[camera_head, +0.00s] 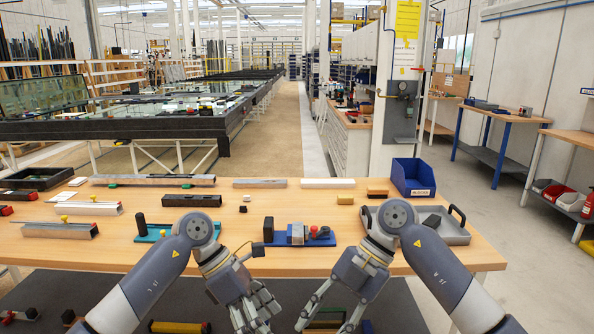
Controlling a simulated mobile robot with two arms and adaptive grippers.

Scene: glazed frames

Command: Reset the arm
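My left arm (160,270) comes in from the left and bends down at the front edge of the wooden workbench. Its gripper (257,320) hangs low in front of the bench with its fingers apart and nothing seen between them. My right arm (435,265) comes in from the right and bends down in the same way. Its gripper (324,320) points down and toward the middle, fingers apart, with nothing seen between them. The two grippers are close together but apart. The lowest fingertips are near or past the picture's bottom edge.
The workbench (300,203) carries metal profiles, a blue fixture (285,238), a teal fixture (155,232), a grey tray (455,238) and a blue bin (412,178). A lower shelf (390,300) holds items near my grippers. An aisle (292,130) lies open beyond.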

